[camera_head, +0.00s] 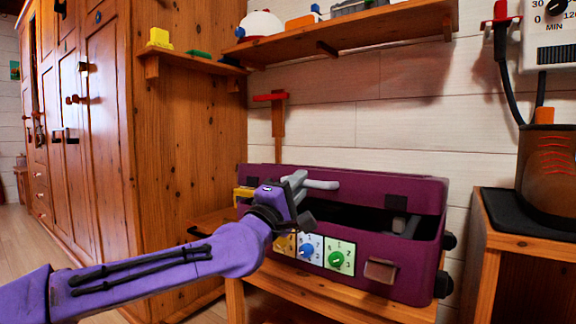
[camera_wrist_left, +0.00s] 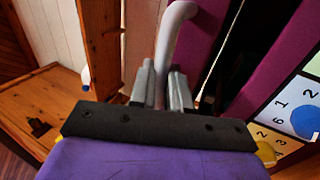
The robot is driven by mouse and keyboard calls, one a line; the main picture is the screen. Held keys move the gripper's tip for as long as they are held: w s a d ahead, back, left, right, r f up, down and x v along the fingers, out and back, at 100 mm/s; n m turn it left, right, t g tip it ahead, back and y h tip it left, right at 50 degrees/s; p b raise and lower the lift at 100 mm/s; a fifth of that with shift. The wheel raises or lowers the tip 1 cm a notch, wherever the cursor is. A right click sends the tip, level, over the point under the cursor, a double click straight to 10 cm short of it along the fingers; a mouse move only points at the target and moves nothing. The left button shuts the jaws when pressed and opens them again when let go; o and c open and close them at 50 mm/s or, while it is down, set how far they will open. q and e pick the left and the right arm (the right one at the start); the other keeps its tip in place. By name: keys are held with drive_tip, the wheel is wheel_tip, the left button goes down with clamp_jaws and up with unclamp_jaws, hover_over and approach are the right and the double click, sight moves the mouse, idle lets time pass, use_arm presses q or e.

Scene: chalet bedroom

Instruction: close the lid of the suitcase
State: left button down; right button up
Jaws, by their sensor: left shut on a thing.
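The purple suitcase (camera_head: 415,271) stands on a wooden bench in the head view, with coloured number dials on its front. Its lid (camera_head: 400,188) is partly open, with a dark gap between lid and body at the right. My left gripper (camera_head: 296,187) is at the suitcase's front left, at the lid's edge. It is shut on the grey handle (camera_head: 322,184) of the lid. In the left wrist view the handle (camera_wrist_left: 176,28) runs up from between the two grey fingers (camera_wrist_left: 163,88). The gripper hides part of the lid's left side. My right gripper is not in view.
A wooden wardrobe (camera_head: 185,130) stands close at the left. A shelf (camera_head: 350,30) with toys hangs above the suitcase. The wooden bench (camera_head: 340,300) extends under the suitcase.

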sight(311, 196)
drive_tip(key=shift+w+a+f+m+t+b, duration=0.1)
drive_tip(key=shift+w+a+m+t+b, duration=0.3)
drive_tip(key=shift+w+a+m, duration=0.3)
use_arm(q)
drive_tip(key=shift+t+h, duration=0.4)
drive_tip(key=shift+t, duration=0.3)
drive_tip(key=f, duration=0.5)
drive_tip(key=shift+s+f, duration=0.2)
drive_tip(key=shift+f, duration=0.05)
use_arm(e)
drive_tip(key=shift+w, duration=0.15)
use_arm(q)
drive_tip(key=shift+s+d+f, duration=0.1)
drive_tip(key=shift+d, duration=0.05)
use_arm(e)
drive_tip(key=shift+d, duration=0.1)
use_arm(q)
drive_tip(key=c, duration=1.2)
unclamp_jaws()
drive_tip(key=shift+o, duration=0.2)
